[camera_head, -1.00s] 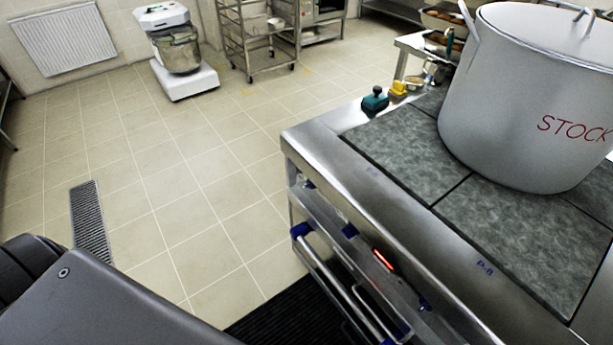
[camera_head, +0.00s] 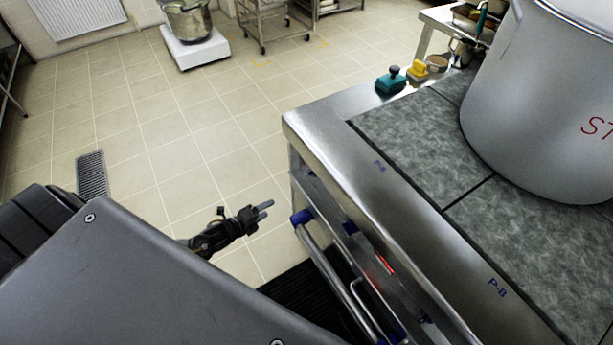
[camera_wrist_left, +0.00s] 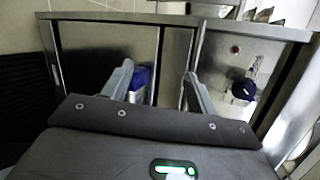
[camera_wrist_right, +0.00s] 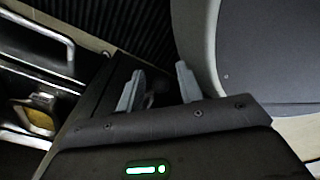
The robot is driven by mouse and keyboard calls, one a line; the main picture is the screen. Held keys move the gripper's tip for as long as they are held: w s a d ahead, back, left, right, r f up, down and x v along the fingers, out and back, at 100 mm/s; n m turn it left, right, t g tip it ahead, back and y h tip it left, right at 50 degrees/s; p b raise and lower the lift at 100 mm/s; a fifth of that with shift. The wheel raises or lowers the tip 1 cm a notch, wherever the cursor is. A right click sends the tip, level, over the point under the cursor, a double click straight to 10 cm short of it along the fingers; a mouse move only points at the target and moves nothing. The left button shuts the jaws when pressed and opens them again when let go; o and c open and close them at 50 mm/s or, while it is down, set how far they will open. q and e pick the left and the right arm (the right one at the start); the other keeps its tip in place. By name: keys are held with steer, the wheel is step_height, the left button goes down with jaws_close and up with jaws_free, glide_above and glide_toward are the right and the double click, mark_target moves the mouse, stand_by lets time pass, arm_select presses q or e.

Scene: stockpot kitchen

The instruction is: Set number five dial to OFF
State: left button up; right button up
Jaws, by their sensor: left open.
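The stove's front panel (camera_head: 345,205) carries small dark-blue dials, one (camera_head: 350,228) near its far end and one (camera_head: 424,320) closer to me. No dial number or OFF mark is readable. In the left wrist view, a round blue dial (camera_wrist_left: 243,88) sits on the metal front, right of the fingers. My left gripper (camera_head: 268,209) is open and empty, left of the stove's far front corner and apart from the panel. It also shows in the left wrist view (camera_wrist_left: 160,70). My right gripper (camera_wrist_right: 160,68) shows only in its wrist view, fingers apart, nothing visible held.
A rail with a blue end bracket (camera_head: 302,217) runs along the stove front below the panel. A large stockpot (camera_head: 545,110) stands on the stove top. A teal object (camera_head: 391,82) and a yellow one (camera_head: 418,69) sit at its far edge.

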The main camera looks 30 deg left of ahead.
arm_select(q)
step_height(320, 180, up, 10)
steer(key=w+d+f+m+t+h, duration=0.1)
steer(key=w+d+m+h, duration=0.2)
steer(key=m, duration=0.5)
steer(key=m+h, duration=0.4)
glide_toward(307, 174)
steer(key=x, duration=1)
steer(key=shift+a+f+p, duration=0.1)
steer(key=shift+f+p, duration=0.1)
steer(key=shift+p, duration=0.2)
arm_select(e)
steer(key=shift+s+a+r, duration=0.15)
steer(key=shift+s+a, duration=0.05)
steer(key=shift+s, duration=0.25)
arm_select(q)
steer(key=c, duration=1)
steer(key=shift+o, duration=0.2)
